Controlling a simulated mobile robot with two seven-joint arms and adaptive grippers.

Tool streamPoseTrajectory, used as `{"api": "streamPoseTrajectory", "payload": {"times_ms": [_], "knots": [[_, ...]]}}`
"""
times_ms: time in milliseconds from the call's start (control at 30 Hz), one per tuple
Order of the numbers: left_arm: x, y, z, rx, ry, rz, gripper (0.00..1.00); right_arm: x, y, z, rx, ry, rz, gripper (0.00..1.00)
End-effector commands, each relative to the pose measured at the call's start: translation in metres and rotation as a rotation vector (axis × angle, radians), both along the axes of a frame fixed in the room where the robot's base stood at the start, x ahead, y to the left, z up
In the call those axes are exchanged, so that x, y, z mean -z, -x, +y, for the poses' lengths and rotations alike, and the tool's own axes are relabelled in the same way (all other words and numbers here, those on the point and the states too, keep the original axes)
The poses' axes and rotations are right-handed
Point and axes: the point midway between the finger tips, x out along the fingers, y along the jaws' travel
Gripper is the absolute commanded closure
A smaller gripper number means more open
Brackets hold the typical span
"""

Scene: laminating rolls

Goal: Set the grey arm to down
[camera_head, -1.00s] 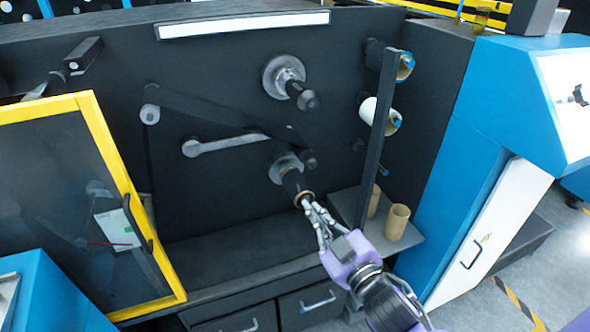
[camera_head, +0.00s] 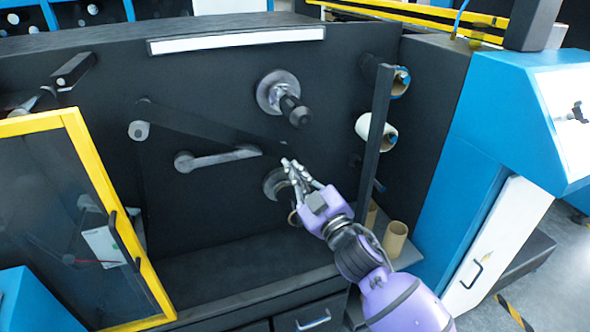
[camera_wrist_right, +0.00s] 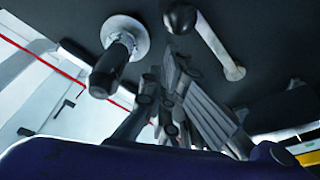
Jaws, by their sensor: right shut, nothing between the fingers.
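The grey arm (camera_head: 220,158) is a light grey lever on the dark machine panel. In the head view its round end is at the left and it runs right, slightly upward, towards a dark bar. The wrist view shows a grey arm (camera_wrist_right: 216,45) with a black ball knob at one end. My purple right gripper (camera_head: 290,168) is shut and empty, its fingertips right of and slightly below the grey arm's right end, apart from it. Its fingers (camera_wrist_right: 172,72) also show in the wrist view. My left gripper is not in view.
A lower spindle (camera_head: 272,183) is partly hidden behind my right gripper. An upper spindle (camera_head: 283,95) sticks out above it. A dark upright bar (camera_head: 375,145) stands to the right, near white rolls (camera_head: 377,128). A yellow-framed door (camera_head: 92,175) is at the left.

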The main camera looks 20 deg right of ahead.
Motion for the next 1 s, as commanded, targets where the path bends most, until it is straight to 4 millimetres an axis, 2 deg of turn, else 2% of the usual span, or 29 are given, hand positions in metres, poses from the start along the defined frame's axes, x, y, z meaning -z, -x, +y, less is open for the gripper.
{"api": "streamPoseTrajectory", "payload": {"times_ms": [533, 633, 800, 900, 1000], "knots": [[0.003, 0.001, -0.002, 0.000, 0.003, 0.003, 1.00, 0.012, 0.001, -0.006, -0.001, -0.011, 0.000, 1.00], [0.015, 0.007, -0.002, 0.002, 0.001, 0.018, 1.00, 0.033, 0.001, -0.007, 0.000, -0.069, 0.009, 1.00], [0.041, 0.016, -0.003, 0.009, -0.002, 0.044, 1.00, 0.080, 0.002, -0.008, 0.003, -0.236, 0.018, 1.00], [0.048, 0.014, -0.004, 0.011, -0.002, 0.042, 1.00, 0.098, 0.002, -0.006, 0.002, -0.317, 0.017, 1.00], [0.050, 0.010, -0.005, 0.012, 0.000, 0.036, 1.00, 0.107, 0.002, -0.005, 0.002, -0.367, 0.015, 1.00]]}}
